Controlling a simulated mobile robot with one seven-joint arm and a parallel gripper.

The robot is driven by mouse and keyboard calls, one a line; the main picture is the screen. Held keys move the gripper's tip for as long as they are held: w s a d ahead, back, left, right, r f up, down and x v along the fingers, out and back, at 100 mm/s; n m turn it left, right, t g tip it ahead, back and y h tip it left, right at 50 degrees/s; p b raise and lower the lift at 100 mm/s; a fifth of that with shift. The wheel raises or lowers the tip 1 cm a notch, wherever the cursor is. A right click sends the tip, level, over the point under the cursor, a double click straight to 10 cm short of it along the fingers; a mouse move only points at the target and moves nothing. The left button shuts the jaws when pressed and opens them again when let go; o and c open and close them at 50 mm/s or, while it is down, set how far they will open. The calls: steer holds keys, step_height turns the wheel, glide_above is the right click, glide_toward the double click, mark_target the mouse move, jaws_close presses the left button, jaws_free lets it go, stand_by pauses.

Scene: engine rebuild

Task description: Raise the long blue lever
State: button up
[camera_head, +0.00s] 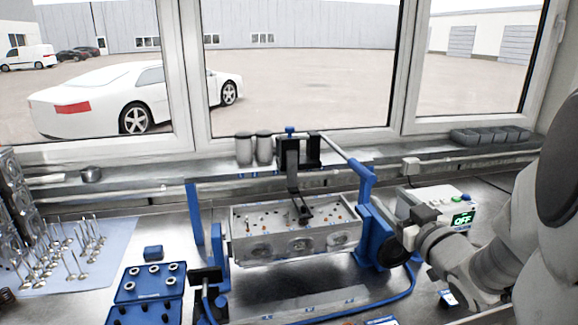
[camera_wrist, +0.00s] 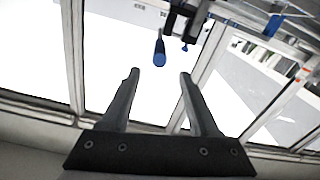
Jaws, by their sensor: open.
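In the wrist view, a blue rounded handle (camera_wrist: 160,52) on a thin dark rod hangs just beyond the fingertips, between them in the picture. It looks like the long lever's grip. My gripper (camera_wrist: 160,77) is open, with nothing between its fingers, and does not appear to touch the handle. My arm comes in from the right, close to the fixture.
A grey cylinder head (camera_head: 295,245) sits in the fixture under a black tool (camera_head: 290,165). A box with a green "OFF" display (camera_head: 461,219) stands near my arm. Valves (camera_head: 75,255) and a blue tray (camera_head: 147,283) lie to the left. Windows are behind.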

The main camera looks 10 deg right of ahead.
mark_target(362, 172)
steer(key=w, duration=0.9)
steer(key=w+p, duration=0.1)
steer(key=w, duration=0.3)
steer(key=shift+w+a, duration=0.25)
steer(key=shift+w, duration=0.15)
jaws_close()
stand_by(0.6)
